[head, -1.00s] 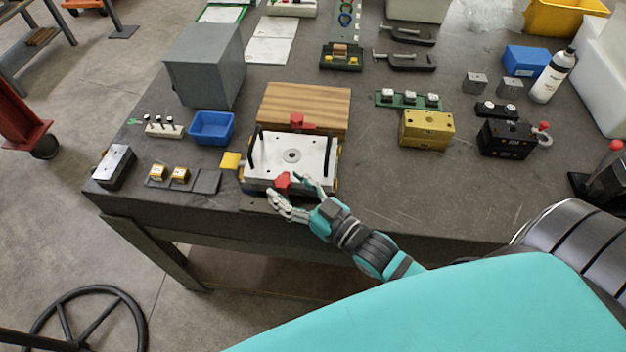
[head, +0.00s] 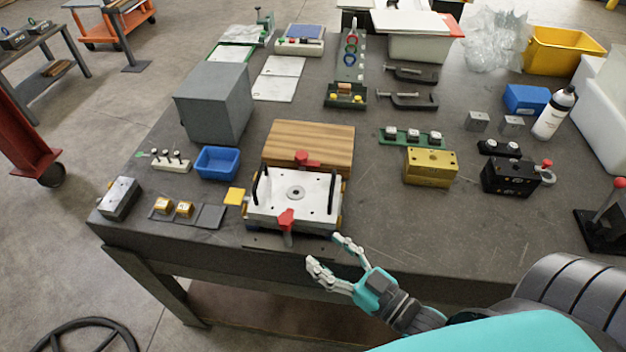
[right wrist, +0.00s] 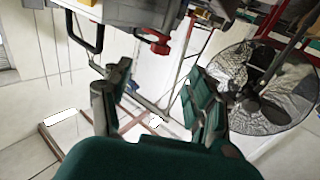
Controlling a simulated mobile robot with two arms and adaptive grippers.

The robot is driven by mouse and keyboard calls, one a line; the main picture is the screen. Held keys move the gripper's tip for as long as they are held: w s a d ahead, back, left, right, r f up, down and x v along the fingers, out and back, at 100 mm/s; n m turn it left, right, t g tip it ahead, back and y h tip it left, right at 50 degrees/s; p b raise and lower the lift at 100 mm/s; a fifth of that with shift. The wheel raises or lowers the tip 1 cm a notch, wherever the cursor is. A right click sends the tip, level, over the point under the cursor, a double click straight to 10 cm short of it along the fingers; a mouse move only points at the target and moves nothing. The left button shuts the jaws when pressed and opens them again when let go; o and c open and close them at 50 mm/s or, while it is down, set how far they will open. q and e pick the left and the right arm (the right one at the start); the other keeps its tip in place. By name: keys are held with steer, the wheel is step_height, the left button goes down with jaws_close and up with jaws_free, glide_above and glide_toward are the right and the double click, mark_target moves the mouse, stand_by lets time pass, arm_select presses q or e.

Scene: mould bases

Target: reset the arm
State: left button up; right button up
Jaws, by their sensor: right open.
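My right gripper (head: 333,257) is open and empty in the head view. It hangs at the front edge of the workbench, just right of and below the mould base. The mould base (head: 318,198) is a silvery plate with black handles and red clamps at its front and back. The gripper is apart from the front red clamp (head: 286,219). In the right wrist view my open fingers (right wrist: 158,105) show with nothing between them, and a red clamp (right wrist: 155,42) shows beyond them. My left gripper is not in view.
The workbench (head: 390,225) is bare right of the mould base. A wooden board (head: 310,145) lies behind it. A blue bin (head: 217,162) and a grey box (head: 213,102) stand to the left. A yellow block (head: 431,167) and a black block (head: 508,175) stand to the right.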

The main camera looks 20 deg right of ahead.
step_height(320, 180, down, 6)
steer(key=d+m+g+h, duration=0.1)
steer(key=g+h, duration=0.3)
steer(key=g, duration=0.2)
steer(key=s+d+f+m+g+h, duration=0.1)
steer(key=s+d+f+g+h, duration=0.15)
steer(key=s+g, duration=0.5)
step_height(320, 180, down, 30)
steer(key=s+b, duration=0.3)
steer(key=s+d+f+g+b, duration=0.2)
steer(key=s+f+b, duration=0.1)
steer(key=s+f, duration=1.3)
steer(key=shift+f, duration=0.7)
